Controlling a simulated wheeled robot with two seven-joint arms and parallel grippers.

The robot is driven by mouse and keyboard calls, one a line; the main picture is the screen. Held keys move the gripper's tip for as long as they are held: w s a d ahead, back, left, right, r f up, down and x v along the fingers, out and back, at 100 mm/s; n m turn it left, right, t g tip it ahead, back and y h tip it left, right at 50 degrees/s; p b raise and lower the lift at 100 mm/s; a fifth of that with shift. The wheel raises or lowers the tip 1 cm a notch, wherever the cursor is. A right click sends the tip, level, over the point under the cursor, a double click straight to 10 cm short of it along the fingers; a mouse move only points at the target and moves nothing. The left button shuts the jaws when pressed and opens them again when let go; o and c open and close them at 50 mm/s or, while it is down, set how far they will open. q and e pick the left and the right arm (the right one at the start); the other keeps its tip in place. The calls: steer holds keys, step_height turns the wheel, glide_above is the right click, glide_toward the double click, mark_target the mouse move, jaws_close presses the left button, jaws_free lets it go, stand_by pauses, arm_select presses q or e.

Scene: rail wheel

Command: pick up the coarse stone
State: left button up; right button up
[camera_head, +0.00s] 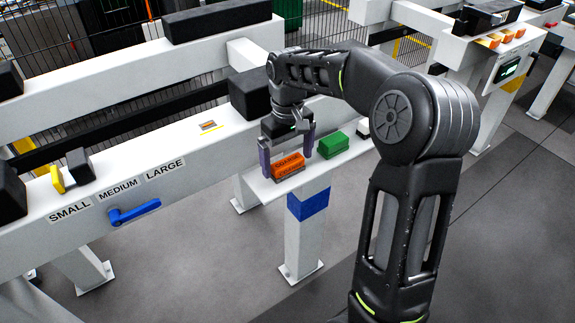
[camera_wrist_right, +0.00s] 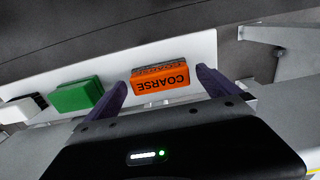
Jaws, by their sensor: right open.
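The coarse stone is an orange block (camera_head: 288,164) with a dark layer, lying on a small white shelf (camera_head: 262,188). In the right wrist view, the orange block (camera_wrist_right: 161,80) shows the word COARSE, upside down. My right gripper (camera_head: 287,150) is open, with its two purple fingers on either side of the block, pointing down. In the wrist view its fingertips (camera_wrist_right: 161,80) flank the block with a gap on each side. I cannot tell how far the fingers reach down around it. My left gripper is not in view.
A green block (camera_head: 333,144) lies on the same shelf, close to the right finger; a white block (camera_wrist_right: 22,108) lies beyond it in the wrist view. A blue handle (camera_head: 134,212) sticks out from the beam labelled SMALL, MEDIUM, LARGE. A black block (camera_head: 250,92) stands behind the gripper.

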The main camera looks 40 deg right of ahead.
steer(key=shift+f, duration=0.9)
steer(key=c, duration=1.5)
